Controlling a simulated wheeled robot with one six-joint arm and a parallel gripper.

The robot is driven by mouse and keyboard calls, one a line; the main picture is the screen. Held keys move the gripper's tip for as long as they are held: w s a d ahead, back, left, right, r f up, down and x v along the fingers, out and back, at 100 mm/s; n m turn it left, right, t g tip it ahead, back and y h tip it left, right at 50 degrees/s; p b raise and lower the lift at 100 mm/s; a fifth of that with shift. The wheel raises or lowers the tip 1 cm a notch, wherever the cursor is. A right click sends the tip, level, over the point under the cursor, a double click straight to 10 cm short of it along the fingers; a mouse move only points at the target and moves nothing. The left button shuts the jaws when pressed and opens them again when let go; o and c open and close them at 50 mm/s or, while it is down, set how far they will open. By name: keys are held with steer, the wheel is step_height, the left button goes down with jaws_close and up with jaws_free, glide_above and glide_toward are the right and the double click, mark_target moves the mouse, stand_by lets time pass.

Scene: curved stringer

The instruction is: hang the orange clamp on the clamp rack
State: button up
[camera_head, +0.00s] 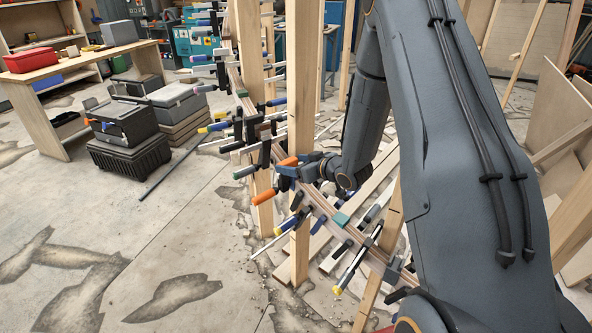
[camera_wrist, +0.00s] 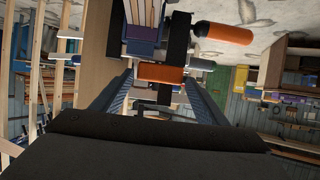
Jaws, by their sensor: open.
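The orange clamp shows an orange handle (camera_head: 262,197) in the head view, beside a wooden post on the curved stringer (camera_head: 318,201). A second orange part (camera_head: 288,161) shows just above my gripper (camera_head: 287,171). In the wrist view, the clamp's orange handle (camera_wrist: 222,32) is at upper right, joined to a dark body. An orange block (camera_wrist: 160,73) lies between the tips of my gripper (camera_wrist: 158,80). The fingers stand apart on either side of it, with visible gaps. The stringer's layered end shows above it. I cannot make out which thing is the clamp rack.
Several other clamps crowd the stringer, with bars sticking out. Upright wooden posts (camera_head: 302,120) stand close to my arm. Black and grey cases (camera_head: 122,125) and a wooden workbench (camera_head: 40,100) with a red box (camera_head: 30,60) are at left. The concrete floor at front left is clear.

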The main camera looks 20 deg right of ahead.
mark_target(289, 162)
steer(key=shift+p+x, duration=0.55)
steer(key=shift+x, duration=1.25)
steer(key=c, duration=1.2)
steer(key=shift+r, duration=0.1)
steer(key=shift+c, duration=1.2)
steer(key=shift+r, duration=0.1)
